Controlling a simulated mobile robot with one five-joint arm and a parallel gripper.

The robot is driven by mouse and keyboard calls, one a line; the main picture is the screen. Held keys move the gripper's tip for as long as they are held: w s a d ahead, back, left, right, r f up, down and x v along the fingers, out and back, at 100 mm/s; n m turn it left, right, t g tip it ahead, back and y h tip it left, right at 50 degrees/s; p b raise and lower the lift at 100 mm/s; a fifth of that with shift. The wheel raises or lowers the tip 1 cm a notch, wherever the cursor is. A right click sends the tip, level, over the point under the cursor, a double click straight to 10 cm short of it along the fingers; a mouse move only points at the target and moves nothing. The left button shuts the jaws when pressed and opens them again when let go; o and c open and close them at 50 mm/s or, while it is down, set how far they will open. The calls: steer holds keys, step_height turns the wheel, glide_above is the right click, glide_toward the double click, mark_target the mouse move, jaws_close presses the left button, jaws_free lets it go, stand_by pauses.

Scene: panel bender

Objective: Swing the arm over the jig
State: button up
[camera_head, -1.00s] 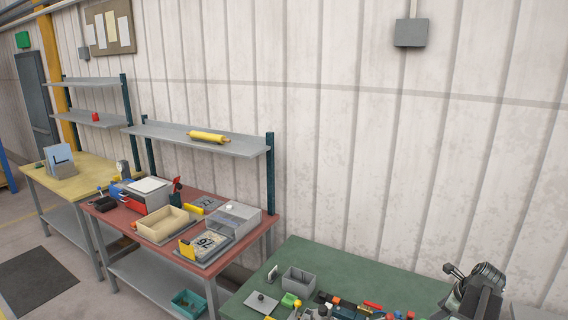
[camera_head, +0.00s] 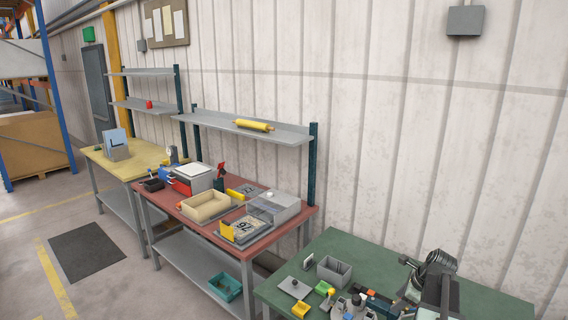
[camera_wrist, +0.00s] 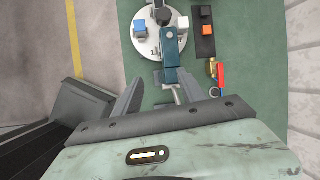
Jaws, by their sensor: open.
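The green bench (camera_head: 385,255) also holds a grey box (camera_head: 334,270), a grey plate with a knob (camera_head: 295,288) and a yellow block (camera_head: 300,310). A red bench (camera_head: 262,243) stands to the left.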

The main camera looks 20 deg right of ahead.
steer(key=w+a+f+n+g+b, duration=0.1)
steer(key=w+a+f+n+b, duration=0.15)
steer(key=a, duration=0.65)
steer(key=w+a+f+n+y+b, duration=0.1)
steer(key=w+a+f+n+b, duration=0.2)
steer(key=a, duration=0.7)
steer(key=w+a+f+n+g+b, duration=0.1)
steer(key=w+a+f+n, duration=0.25)
steer(key=a, duration=0.55)
steer(key=s+a+f+n+g+b, duration=0.1)
steer(key=a+f+n+b, duration=0.15)
steer(key=a, duration=0.45)
steer(key=a+f+n+b, duration=0.1)
steer(key=a+n, duration=0.3)
steer(key=a, duration=0.3)
steer(key=s+a+f+n+g+h, duration=0.1)
steer(key=s+n, duration=0.5)
steer(key=n, duration=0.6)
steer(key=shift+a+f+g+h, duration=0.15)
steer(key=shift+a+g+h, duration=0.15)
steer(key=shift+a+h, duration=0.25)
steer(key=shift+n, duration=0.25)
steer(key=c, duration=0.8)
jaws_close()
steer(key=shift+d, duration=0.1)
